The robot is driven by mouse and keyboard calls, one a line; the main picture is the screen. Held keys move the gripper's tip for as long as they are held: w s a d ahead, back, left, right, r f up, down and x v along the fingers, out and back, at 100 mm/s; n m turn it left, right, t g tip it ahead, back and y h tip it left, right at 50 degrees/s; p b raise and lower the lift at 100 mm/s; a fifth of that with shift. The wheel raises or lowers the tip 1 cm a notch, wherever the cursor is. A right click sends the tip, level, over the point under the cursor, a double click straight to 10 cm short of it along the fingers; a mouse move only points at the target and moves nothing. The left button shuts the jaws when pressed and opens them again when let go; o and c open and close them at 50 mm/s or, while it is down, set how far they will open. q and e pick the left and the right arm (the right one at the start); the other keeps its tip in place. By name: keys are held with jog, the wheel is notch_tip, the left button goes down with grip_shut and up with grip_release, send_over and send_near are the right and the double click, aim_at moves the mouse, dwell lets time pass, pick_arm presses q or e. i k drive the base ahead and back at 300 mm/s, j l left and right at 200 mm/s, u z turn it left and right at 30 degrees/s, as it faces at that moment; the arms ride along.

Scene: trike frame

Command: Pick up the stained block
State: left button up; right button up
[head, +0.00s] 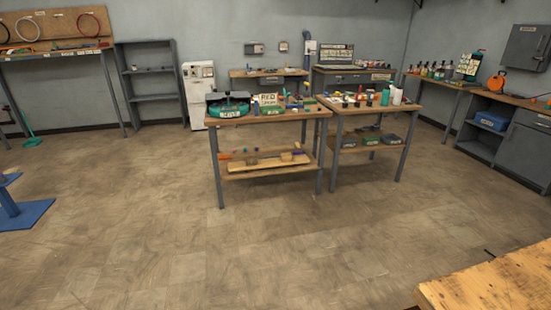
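No block that I can make out as stained shows clearly in the head view. Small coloured items lie crowded on the left workbench (246,121) in the middle of the room, too small to tell apart. A long wooden plank (262,164) lies on this bench's lower shelf, with small pieces on and behind it. The right workbench (347,110) stands beside it and carries more small items, bottles and dark cups. Neither of my grippers is in view.
Open floor (190,240) lies before the benches. A blue stand base (24,214) is at the left edge, and a wooden tabletop (500,285) fills the lower right corner. A grey shelf (150,90), white cabinet (198,95) and right-wall counter (495,125) line the walls.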

aim_at(250, 160)
jog(key=i, duration=2.1)
jog(key=i+u, duration=0.1)
jog(key=i, duration=0.45)
jog(key=i+l+u, duration=0.1)
jog(key=i, duration=0.45)
jog(key=i+l+u, duration=0.15)
jog(key=i, duration=0.4)
jog(key=i+l+u, duration=0.1)
jog(key=i+l, duration=0.2)
jog(key=i, duration=0.25)
jog(key=i+l+u, duration=0.1)
jog(key=i, duration=0.6)
